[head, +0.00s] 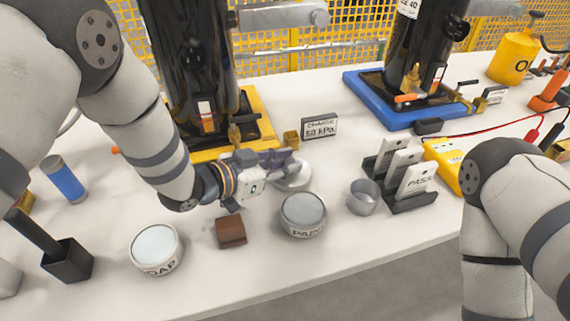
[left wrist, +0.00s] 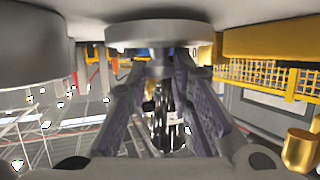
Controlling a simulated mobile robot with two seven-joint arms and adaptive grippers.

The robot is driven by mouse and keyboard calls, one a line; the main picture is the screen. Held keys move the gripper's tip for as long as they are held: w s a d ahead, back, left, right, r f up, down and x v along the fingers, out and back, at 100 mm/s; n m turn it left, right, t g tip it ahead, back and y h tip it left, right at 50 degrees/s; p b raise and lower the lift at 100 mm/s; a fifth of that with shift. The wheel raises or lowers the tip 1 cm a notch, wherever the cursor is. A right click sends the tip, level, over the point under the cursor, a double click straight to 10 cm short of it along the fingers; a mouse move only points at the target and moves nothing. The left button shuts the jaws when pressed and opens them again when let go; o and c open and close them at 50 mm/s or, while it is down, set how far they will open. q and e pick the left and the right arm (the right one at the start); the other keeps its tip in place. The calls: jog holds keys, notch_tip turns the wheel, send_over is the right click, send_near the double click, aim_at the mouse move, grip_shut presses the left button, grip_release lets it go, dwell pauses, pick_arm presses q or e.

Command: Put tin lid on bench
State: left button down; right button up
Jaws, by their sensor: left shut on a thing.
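My left gripper (head: 284,162) is shut on the knob of a round grey tin lid (head: 292,180). The lid is just behind the tin marked PAPER (head: 303,228), over the white bench (head: 330,256). I cannot tell whether the lid touches the bench. In the left wrist view the lid (left wrist: 158,36) shows as a flat disc at the top, its stem between the fingers of the left gripper (left wrist: 160,62). The PAPER tin has a grey top face. My right arm shows at the right, but its gripper is out of view.
A tin marked SOAP (head: 157,262) and a brown block (head: 231,231) stand at the front. A grey cup (head: 363,198) and a black rack (head: 410,199) are to the right. A pressure sign (head: 320,127) and the yellow compressor base (head: 262,128) are behind. The front right bench is clear.

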pick_arm(q)
jog(key=shift+f, duration=0.2)
jog(key=shift+f, duration=0.2)
jog(key=c, duration=1.4)
grip_release()
jog(key=shift+r, duration=0.1)
